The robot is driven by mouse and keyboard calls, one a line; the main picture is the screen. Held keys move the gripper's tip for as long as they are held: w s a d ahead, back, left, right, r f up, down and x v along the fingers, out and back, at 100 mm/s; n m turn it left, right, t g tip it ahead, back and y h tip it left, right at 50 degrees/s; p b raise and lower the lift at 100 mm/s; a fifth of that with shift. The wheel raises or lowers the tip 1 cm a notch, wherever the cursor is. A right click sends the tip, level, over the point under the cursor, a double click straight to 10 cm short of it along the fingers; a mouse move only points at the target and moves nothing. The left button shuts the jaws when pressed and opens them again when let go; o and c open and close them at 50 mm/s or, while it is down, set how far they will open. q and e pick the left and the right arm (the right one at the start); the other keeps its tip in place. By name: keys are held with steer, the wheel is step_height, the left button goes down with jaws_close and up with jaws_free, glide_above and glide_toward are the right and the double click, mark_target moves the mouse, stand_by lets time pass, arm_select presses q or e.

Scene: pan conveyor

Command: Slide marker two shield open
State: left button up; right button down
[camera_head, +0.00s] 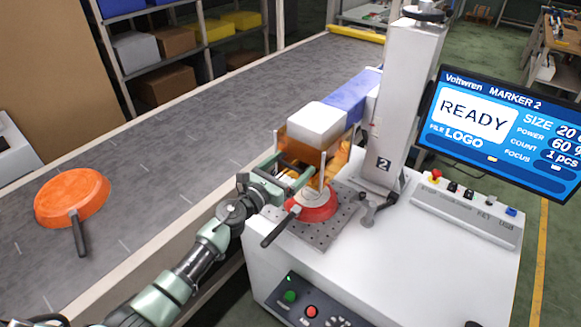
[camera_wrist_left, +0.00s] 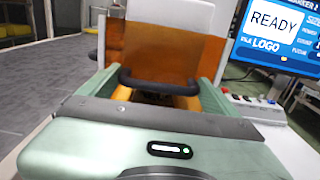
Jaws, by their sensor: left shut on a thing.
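The amber see-through shield (camera_head: 338,160) of marker two hangs below the white marking head (camera_head: 318,122); it also shows in the left wrist view (camera_wrist_left: 165,52). My left gripper (camera_head: 300,180) is at the front of the shield, shut on its dark handle bar (camera_wrist_left: 165,78). In the left wrist view the bar lies across between my green fingers. A red pan (camera_head: 322,205) sits on the perforated plate (camera_head: 330,232) just below my gripper, its dark handle pointing to the front left. My arm and gripper hide part of the shield.
Marker two's white column (camera_head: 402,100) stands behind. The screen (camera_head: 505,130) reads READY. A button panel (camera_head: 310,303) is on the front. An orange pan (camera_head: 72,197) lies on the grey conveyor (camera_head: 150,180) at left.

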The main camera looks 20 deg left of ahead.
arm_select(q)
steer(key=shift+d+r, duration=0.1)
steer(key=shift+r, duration=0.05)
steer(key=o, duration=1.8)
steer(key=shift+s, duration=0.1)
steer(key=v, duration=0.7)
steer(key=shift+s, duration=0.3)
